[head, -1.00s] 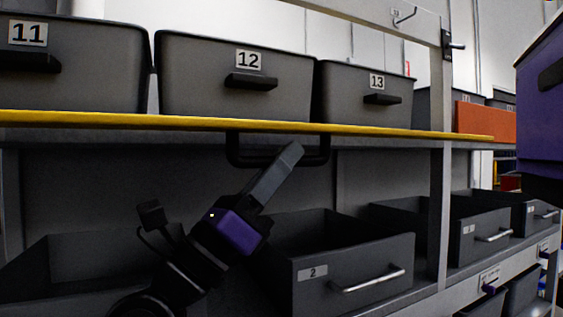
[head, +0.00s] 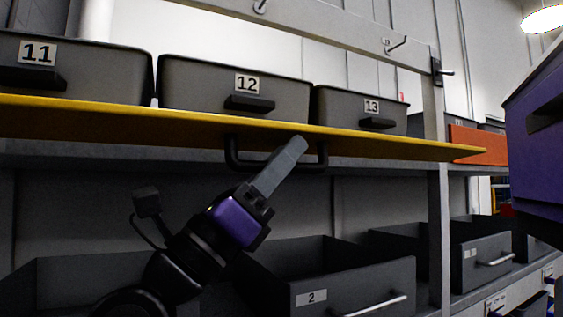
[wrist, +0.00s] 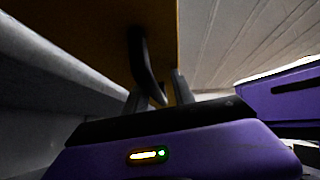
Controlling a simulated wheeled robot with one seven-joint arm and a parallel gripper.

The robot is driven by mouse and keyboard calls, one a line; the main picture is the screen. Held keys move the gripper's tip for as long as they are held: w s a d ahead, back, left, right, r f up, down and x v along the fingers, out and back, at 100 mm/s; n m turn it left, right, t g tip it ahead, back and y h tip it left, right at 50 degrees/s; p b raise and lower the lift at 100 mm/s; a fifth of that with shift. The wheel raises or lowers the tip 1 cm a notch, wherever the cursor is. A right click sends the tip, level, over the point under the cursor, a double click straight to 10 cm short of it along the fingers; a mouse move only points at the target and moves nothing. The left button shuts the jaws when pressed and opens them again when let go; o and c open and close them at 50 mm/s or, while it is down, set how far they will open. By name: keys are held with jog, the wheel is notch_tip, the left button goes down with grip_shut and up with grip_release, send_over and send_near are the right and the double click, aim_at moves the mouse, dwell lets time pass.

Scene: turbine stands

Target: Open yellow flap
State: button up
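The yellow flap (head: 200,119) is a long panel below the row of numbered bins. It is tilted, with its front edge raised and its underside showing. A black bar handle (head: 238,164) hangs from its underside near the middle. My gripper (head: 290,152) reaches up from below, its fingers at the handle. In the wrist view the flap's underside (wrist: 152,14) is overhead, and the handle (wrist: 146,68) comes down between my two spread fingers (wrist: 156,96). Contact between fingers and handle is not clear.
Bins 11 (head: 85,80), 12 (head: 200,90) and 13 (head: 345,112) stand behind the flap. Open drawer 2 (head: 370,280) is below, right of my arm. A grey post (head: 434,200) and orange panel (head: 476,146) are to the right.

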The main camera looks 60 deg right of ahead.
jog(key=shift+w+a+f+b, duration=0.15)
jog(key=shift+a+f+b, duration=0.1)
jog(key=shift+f+b, duration=0.15)
jog(key=b+v, duration=0.2)
jog(key=v, duration=0.5)
jog(key=shift+b, duration=0.35)
jog(key=shift+a, duration=0.1)
jog(key=b+v, duration=0.7)
jog(key=v, duration=0.1)
jog(key=shift+a+f, duration=0.25)
jog(key=shift+f, duration=0.05)
jog(key=shift+w, duration=0.1)
